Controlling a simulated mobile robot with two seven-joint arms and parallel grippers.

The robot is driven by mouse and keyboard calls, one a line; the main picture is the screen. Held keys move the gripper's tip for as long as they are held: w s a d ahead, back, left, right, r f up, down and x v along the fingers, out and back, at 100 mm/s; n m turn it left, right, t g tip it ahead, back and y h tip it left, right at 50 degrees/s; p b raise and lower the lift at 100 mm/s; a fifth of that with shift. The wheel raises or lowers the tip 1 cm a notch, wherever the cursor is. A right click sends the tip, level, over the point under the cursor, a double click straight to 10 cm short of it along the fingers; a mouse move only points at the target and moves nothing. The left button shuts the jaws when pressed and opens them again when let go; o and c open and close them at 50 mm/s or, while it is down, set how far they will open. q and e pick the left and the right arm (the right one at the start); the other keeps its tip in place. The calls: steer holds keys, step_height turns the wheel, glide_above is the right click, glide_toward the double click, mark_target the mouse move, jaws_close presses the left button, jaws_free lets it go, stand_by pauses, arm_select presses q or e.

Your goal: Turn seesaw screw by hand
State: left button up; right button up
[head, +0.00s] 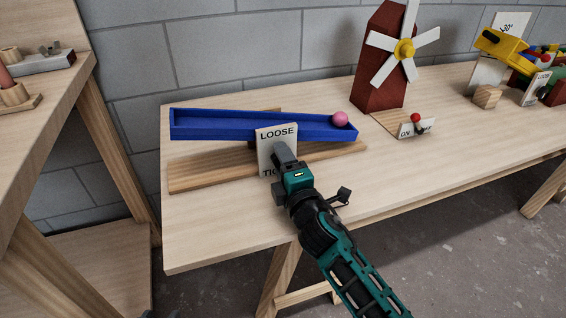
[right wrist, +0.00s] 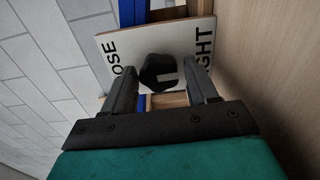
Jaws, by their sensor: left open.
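A white sign (head: 277,137) with LOOSE at its top stands before the seesaw, a blue trough (head: 215,126) with a pink ball (head: 340,118) at its right end. The trough slopes slightly down to the right. My right gripper (head: 281,153) is at the sign and covers part of the lower word. In the right wrist view, the dark screw knob (right wrist: 160,72) lies between the two open fingers (right wrist: 160,85), with gaps on both sides. Only a dark tip of my left gripper (head: 150,314) shows at the bottom edge of the head view.
A wooden base board (head: 215,170) lies under the seesaw. A red windmill (head: 383,65) and a small ON switch sign (head: 416,128) stand to the right. Another wooden bench (head: 60,105) is at the left. The table's front part is clear.

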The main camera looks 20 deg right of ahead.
steer(key=shift+o, duration=1)
steer(key=s, duration=1.2)
steer(key=shift+d, duration=0.2)
steer(key=shift+s, duration=0.45)
